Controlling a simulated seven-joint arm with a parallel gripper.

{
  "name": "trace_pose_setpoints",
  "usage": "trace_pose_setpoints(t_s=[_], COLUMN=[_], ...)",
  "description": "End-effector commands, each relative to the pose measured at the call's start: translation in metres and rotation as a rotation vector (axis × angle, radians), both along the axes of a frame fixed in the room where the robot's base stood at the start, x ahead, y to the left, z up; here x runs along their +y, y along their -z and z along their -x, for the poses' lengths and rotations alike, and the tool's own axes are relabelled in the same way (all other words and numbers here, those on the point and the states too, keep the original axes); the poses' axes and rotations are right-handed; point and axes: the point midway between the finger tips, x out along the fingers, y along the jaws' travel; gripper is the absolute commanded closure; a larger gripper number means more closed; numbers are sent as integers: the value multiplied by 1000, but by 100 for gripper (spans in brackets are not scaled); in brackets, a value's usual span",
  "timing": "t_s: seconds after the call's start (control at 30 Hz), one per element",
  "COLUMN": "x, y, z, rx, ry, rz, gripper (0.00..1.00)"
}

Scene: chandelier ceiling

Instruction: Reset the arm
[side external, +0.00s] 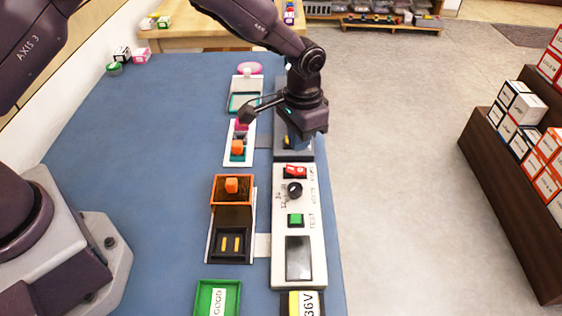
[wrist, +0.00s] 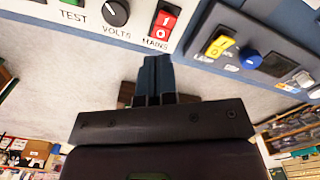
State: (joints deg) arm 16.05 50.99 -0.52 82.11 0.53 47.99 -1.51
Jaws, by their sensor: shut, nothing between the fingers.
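My gripper (side external: 295,140) hangs from the arm at the right side of the blue table, over the panels near the red mains switch (side external: 295,171). In the wrist view its two blue fingers (wrist: 155,72) are together, with nothing visible between them. The fingertips show just below the red mains switch (wrist: 161,25) in that picture. Whether they touch anything cannot be told. Part of the dark panel behind is hidden by my gripper in the side view.
The white panel (side external: 313,255) carries a black volts knob (side external: 294,190), a green test button (side external: 295,220) and a dark screen. Left of it are an orange tray (side external: 213,190) holding an orange block and a green "GOOD" tray (side external: 203,299).

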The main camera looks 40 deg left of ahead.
Motion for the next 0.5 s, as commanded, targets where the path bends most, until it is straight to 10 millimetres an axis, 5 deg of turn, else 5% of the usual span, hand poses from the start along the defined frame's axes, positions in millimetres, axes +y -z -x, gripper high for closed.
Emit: trace_pose_setpoints(t_s=[0.07,0.17,0.5], x=[5,15,64], y=[7,-12,-126], z=[17,37,111], rx=[45,64,-20], ry=[2,-2,-70], rz=[-13,-19,4], gripper=[100,100,100])
